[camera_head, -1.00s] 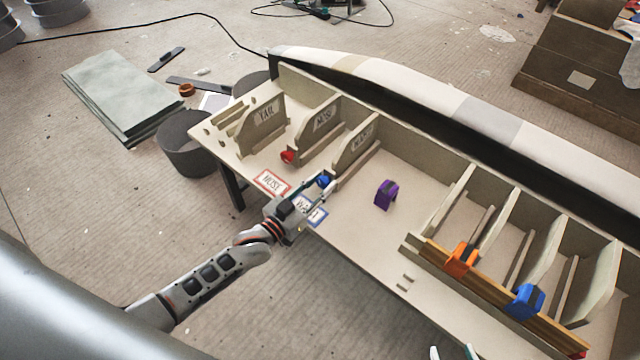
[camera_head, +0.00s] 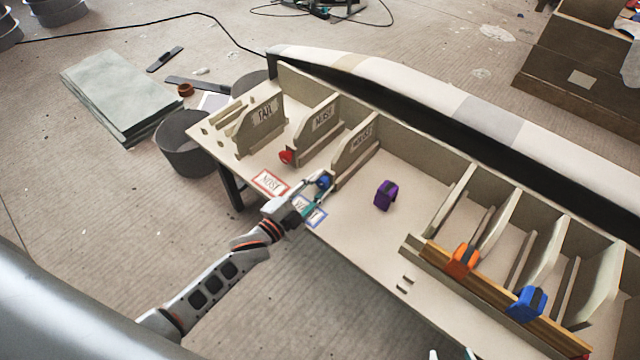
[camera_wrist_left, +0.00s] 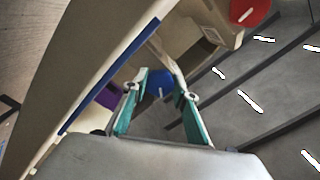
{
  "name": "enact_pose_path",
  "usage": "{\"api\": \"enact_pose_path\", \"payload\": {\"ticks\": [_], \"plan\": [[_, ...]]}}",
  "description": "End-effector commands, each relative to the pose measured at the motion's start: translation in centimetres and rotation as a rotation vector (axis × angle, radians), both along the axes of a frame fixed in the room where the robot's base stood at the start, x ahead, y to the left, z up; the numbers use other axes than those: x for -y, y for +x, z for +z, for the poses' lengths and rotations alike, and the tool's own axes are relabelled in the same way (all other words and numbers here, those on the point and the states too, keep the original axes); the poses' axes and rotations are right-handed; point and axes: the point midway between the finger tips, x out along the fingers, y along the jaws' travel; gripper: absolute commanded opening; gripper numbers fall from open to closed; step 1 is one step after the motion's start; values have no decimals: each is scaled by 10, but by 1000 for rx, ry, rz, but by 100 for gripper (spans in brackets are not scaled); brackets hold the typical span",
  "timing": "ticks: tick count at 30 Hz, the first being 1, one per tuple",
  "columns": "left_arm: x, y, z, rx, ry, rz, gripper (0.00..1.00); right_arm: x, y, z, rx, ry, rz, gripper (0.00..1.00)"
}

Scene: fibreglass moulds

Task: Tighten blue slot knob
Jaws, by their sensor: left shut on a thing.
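The blue knob (camera_head: 323,182) sits at the front end of a slot beside an upright labelled board on the table. My left gripper (camera_head: 318,190) reaches it from the front and is shut on it. In the left wrist view the blue knob (camera_wrist_left: 158,84) shows between the teal fingers of my left gripper (camera_wrist_left: 160,88), and its far side is hidden. A red knob (camera_head: 287,157) sits at the neighbouring slot to the left; it also shows at the top of the left wrist view (camera_wrist_left: 250,10). My right gripper is not clearly seen.
A red-framed label (camera_head: 270,183) and a blue-framed label (camera_head: 313,213) lie on the table (camera_head: 345,235). A purple clamp (camera_head: 386,195) stands to the right. An orange clamp (camera_head: 462,260) and a blue clamp (camera_head: 527,303) grip a wooden strip. Upright boards flank the knob.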

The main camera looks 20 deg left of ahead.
Motion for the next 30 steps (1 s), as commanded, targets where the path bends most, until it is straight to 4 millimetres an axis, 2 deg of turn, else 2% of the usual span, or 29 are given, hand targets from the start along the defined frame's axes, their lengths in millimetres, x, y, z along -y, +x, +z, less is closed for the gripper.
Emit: {"api": "enact_pose_path", "payload": {"ticks": [7,18,30], "plan": [[1,-1,-3,76,217,0,6,-2,-2,-6,-9,3,3,40],[0,-1,-4,189,530,-1,6,-15,7,3,21,44,8,40],[0,-1,-2,266,740,-1,6,-24,9,10,35,81,5,40]]}}
